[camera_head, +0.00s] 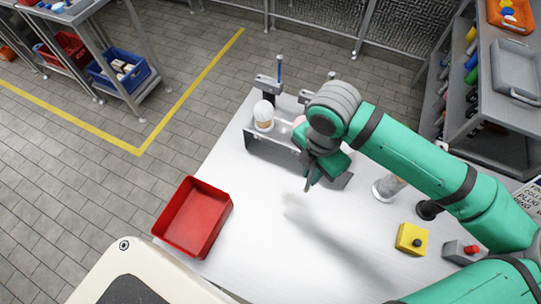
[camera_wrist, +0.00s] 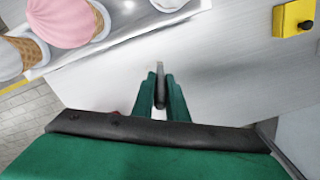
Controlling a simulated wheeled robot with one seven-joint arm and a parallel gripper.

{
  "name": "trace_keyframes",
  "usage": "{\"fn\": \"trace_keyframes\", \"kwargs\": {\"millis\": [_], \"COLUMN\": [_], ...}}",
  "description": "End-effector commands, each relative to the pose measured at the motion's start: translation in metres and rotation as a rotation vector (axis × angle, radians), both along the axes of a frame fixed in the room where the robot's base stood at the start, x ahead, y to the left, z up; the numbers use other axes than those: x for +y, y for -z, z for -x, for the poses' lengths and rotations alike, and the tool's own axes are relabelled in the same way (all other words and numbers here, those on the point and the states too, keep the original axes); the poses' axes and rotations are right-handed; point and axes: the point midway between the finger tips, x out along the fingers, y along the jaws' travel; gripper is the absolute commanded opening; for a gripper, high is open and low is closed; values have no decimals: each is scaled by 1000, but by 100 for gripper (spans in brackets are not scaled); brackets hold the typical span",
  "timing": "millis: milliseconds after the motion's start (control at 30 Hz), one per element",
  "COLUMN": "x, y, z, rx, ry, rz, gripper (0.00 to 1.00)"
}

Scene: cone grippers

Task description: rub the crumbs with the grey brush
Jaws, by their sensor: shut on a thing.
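My gripper (camera_head: 314,176) is above the white table, in front of the cone rack. In the wrist view its two green fingers (camera_wrist: 161,98) are shut on a slim dark grey piece, which I take to be the grey brush (camera_wrist: 160,82). The rest of the brush is hidden or too small to tell. I cannot make out any crumbs on the table in either view.
The cone rack (camera_head: 248,138) at the table's back holds a white-topped cone (camera_head: 263,115) and a pink ice cream (camera_wrist: 65,18). A red bin (camera_head: 193,217) is at the left edge. A yellow button box (camera_head: 411,239) is at right. The table's middle (camera_head: 270,245) is clear.

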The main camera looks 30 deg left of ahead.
Motion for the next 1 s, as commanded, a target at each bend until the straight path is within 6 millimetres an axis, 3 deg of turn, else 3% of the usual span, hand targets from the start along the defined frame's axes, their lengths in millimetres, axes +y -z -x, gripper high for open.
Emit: {"fn": "trace_keyframes", "kwargs": {"millis": [333, 1000], "x": [2, 3], "y": [-26, -28], "z": [0, 0], "rx": [-1, -1], "ry": [-7, -7], "rz": [0, 0], "gripper": [0, 0]}}
